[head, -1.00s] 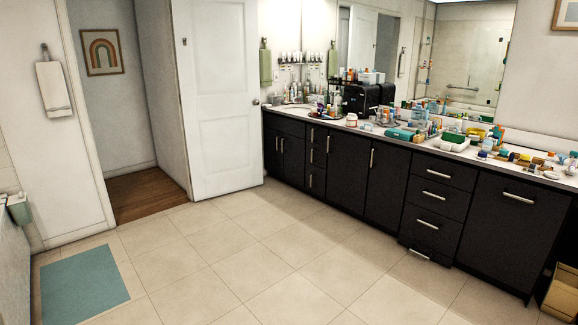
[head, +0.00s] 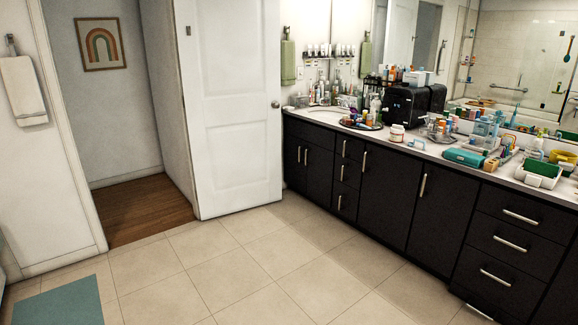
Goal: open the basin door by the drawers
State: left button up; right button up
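The dark vanity runs along the right wall in the head view. Under the far basin (head: 318,113) are two shut narrow doors: the left basin door (head: 292,165) and the right basin door (head: 318,170). Each has an upright silver handle near their shared edge. The right basin door is beside a stack of small drawers (head: 346,175), all shut. Right of that stack are two wide doors (head: 385,205) (head: 440,215), also shut, then a second drawer stack (head: 508,245). Neither of my grippers is in view.
The tiled floor (head: 240,255) in front of the vanity is clear. A white room door (head: 233,110) stands left of the vanity, next to a doorway with wood floor (head: 145,210). A blue mat (head: 60,300) lies lower left. Bottles and boxes crowd the countertop.

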aim_at(320, 161)
jog(key=i, duration=2.6)
jog(key=i+z, duration=0.1)
jog(key=i, duration=0.65)
jog(key=i+j, duration=0.15)
jog(key=i, duration=0.65)
jog(key=i+j+z, duration=0.15)
jog(key=i, duration=0.6)
